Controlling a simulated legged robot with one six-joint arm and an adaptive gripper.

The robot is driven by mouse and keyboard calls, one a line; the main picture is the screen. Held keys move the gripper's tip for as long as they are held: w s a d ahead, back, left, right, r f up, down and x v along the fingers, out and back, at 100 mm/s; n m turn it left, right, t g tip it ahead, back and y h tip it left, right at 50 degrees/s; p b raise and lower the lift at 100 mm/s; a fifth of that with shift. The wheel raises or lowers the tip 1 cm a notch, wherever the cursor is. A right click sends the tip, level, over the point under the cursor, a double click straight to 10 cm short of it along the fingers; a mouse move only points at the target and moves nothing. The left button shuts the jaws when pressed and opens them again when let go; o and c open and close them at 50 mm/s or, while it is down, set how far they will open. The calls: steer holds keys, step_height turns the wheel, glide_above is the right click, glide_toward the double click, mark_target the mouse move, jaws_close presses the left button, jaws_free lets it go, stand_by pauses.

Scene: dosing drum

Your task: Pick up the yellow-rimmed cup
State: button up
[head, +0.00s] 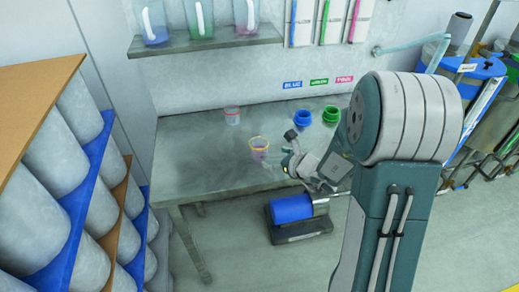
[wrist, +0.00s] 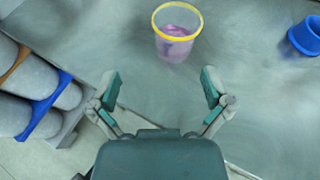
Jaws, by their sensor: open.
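The yellow-rimmed cup (head: 259,146) stands upright on the grey table, near its front edge. In the wrist view the cup (wrist: 176,33) is clear, with a yellow rim and something pinkish-purple inside. My gripper (wrist: 162,90) is open and empty, its two teal fingers spread apart. The cup lies ahead of the fingertips, roughly centred between them and not touching them. In the head view my gripper (head: 280,163) is just right of the cup and partly hidden by its own wrist.
A clear cup with a red band (head: 232,116) stands behind and left. A blue ring-shaped container (head: 302,118) and a green one (head: 331,114) stand at the back right. A blue drum (head: 292,208) is below the table's front. Shelves of grey rolls (head: 60,150) stand left.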

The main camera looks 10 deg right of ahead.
mark_target(265, 153)
steer(key=shift+w+d+f+m+h, duration=0.3)
steer(key=shift+d+f+m, duration=0.15)
steer(key=shift+f+m, duration=0.1)
steer(key=shift+w+d+f+m+h, duration=0.15)
steer(key=shift+d+f+m+h, duration=0.15)
steer(key=shift+d+f+m, duration=0.2)
steer(key=shift+t, duration=0.3)
steer(key=x, duration=0.2)
steer(key=a+x, duration=0.1)
steer(key=x, duration=0.2)
steer(key=shift+a, duration=0.1)
steer(key=shift+w+f, duration=0.25)
steer(key=shift+w, duration=0.2)
steer(key=x, duration=0.4)
steer(key=shift+w+a+r, duration=0.1)
steer(key=shift+w+a, duration=0.05)
steer(key=shift+w, duration=0.1)
steer(key=shift+w+a, duration=0.1)
steer(key=shift+a, duration=0.1)
steer(key=shift+d, duration=0.2)
steer(key=c, duration=1)
